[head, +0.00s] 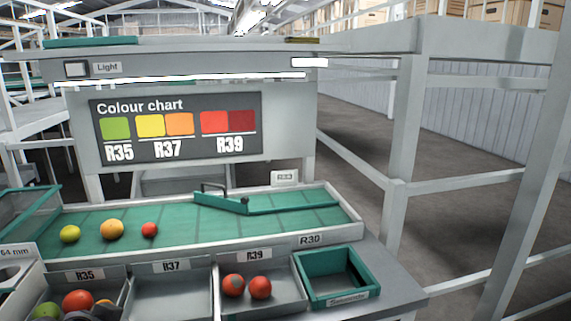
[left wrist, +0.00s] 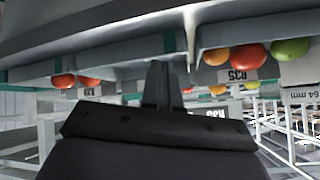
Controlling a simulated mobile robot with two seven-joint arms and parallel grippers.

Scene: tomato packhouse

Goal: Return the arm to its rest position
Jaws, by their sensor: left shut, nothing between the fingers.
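My left gripper (left wrist: 163,75) shows in the left wrist view with its dark fingers together and nothing between them. That view is upside down, and the fingers point towards the tray fronts. In the head view a dark part of my left gripper (head: 92,314) shows at the bottom left edge, in front of the R35 tray (head: 118,283). Its fingertips are not clear there. My right gripper is in neither view.
The R35 tray holds mixed tomatoes (head: 78,300). The R37 tray (head: 170,295) looks empty, and the R39 tray (head: 291,294) holds two red tomatoes (head: 260,287). A green-rimmed bin (head: 345,255) is at right. Three fruits lie on the green belt (head: 190,225).

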